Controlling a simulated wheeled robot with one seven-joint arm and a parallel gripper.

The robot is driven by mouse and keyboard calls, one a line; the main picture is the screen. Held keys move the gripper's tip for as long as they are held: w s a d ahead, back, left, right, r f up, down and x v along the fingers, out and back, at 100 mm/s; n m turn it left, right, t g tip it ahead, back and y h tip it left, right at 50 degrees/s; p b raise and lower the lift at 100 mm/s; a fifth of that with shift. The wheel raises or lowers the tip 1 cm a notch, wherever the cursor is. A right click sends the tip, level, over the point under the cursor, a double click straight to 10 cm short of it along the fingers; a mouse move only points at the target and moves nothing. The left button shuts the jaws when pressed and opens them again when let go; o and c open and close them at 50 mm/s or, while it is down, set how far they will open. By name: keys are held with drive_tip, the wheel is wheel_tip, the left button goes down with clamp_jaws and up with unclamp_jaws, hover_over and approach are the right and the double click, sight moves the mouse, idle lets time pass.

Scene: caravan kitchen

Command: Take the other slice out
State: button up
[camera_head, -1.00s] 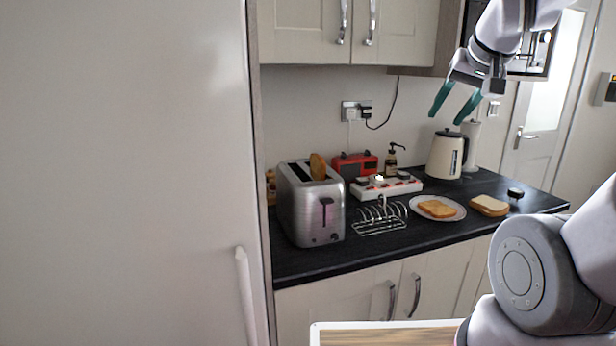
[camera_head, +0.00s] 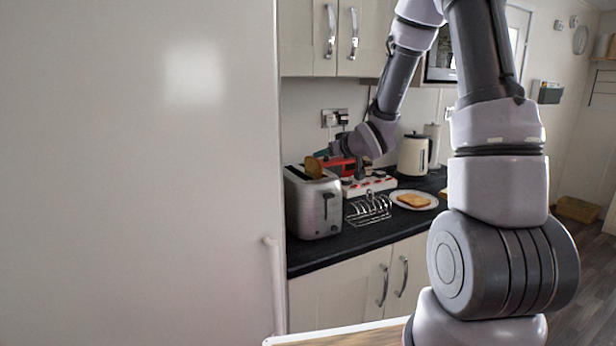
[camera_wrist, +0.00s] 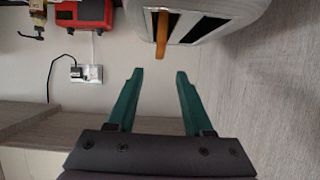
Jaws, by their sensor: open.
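The silver toaster (camera_head: 313,212) stands on the dark counter beside the tall white panel. One browned slice (camera_head: 313,167) sticks up out of its slot. My gripper (camera_head: 326,155) is beside the top of the slice, its green fingers partly hidden by the wrist. In the wrist view, the open, empty gripper (camera_wrist: 160,74) points at the slice (camera_wrist: 161,34), which lines up between the fingertips but stays beyond them. The toaster (camera_wrist: 203,14) shows at the top of that view. Another toasted slice (camera_head: 414,200) lies on the white plate (camera_head: 433,204).
A wire toast rack (camera_head: 368,211) stands right of the toaster. A white socket strip (camera_head: 370,185) and a red box (camera_head: 343,168) are behind it. The kettle (camera_head: 413,156) is farther right. The tall white panel (camera_head: 150,200) closes off the left side.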

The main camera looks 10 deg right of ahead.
sight(315, 166)
drive_tip(key=x, duration=0.9)
drive_tip(key=shift+f, duration=0.1)
clamp_jaws()
idle(1.2)
